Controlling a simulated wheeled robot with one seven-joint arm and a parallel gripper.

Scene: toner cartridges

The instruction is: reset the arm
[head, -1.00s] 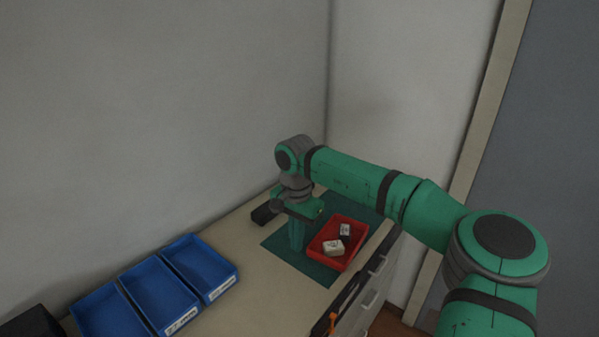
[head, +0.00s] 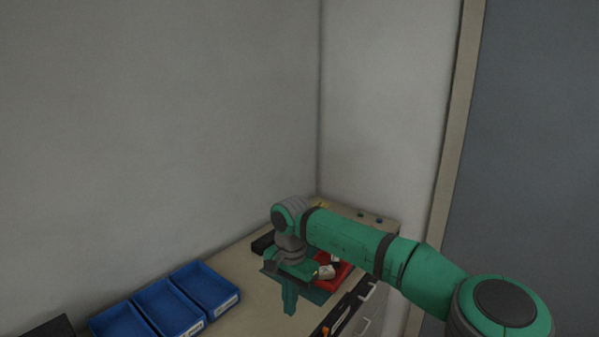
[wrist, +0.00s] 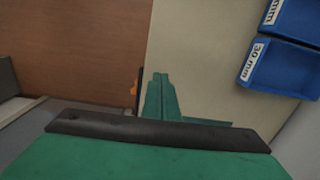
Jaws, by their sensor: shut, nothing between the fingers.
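My gripper (head: 289,300) points down over the worktop in the head view, in front of the red tray. Its green fingers are together and hold nothing. In the wrist view the shut fingers (wrist: 160,92) show at the centre, near the edge of the worktop. My green arm reaches in from the lower right of the head view and partly hides the red tray.
The red tray (head: 342,276) holds small white and dark boxes (head: 327,271) on a green mat (head: 316,296). Blue bins (head: 205,287) line the left of the worktop (head: 250,310). A black object (head: 262,243) lies behind my gripper. Walls stand behind.

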